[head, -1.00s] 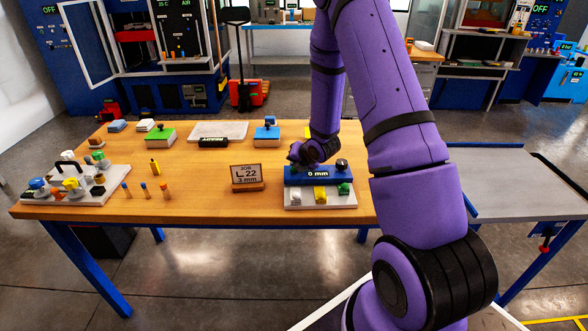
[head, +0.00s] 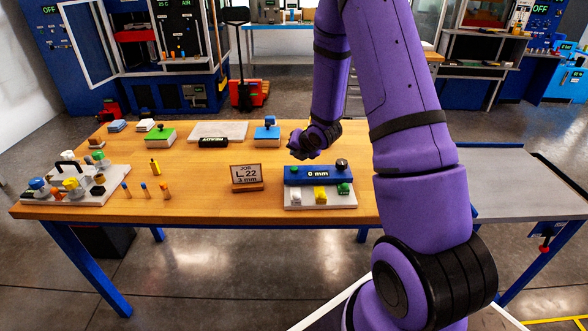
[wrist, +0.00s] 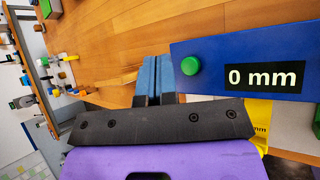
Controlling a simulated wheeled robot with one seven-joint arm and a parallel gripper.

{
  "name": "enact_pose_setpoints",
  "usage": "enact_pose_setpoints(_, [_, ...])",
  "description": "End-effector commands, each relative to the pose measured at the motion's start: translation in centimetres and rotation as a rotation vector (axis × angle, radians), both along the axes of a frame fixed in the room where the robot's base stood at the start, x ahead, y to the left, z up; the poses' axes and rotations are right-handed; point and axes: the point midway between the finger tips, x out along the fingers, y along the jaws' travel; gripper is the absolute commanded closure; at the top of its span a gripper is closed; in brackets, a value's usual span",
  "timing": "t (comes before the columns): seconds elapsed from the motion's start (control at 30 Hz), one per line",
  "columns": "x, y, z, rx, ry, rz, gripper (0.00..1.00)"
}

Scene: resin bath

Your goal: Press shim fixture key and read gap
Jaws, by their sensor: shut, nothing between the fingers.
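The shim fixture (head: 306,178) is a blue block on a pale base, near the front right of the table. Its display (head: 318,174) reads "0 mm", and the wrist view shows the same reading on the display (wrist: 263,77). The green round key (head: 295,169) is at the block's left end; it also shows in the wrist view (wrist: 190,66). My gripper (head: 295,152) is shut and empty just behind the block. In the wrist view its blue fingertips (wrist: 158,75) are beside the key, apart from it in the picture.
White (head: 296,196), yellow (head: 320,195) and green (head: 344,188) pieces sit along the fixture's front; a black knob (head: 341,164) is at its right end. A job card (head: 246,173) reading "L22 3 mm" stands left. A blue block (head: 267,134) stands behind.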

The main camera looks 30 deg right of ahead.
Motion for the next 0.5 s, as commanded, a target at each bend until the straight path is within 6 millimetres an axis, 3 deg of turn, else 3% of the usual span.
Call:
enact_pose_setpoints(0.2, [0.0,0.0,1.7,-0.001,-0.001,0.001,1.0])
enact_pose_setpoints(0.5, [0.0,0.0,2.0,0.001,0.0,-0.001,1.0])
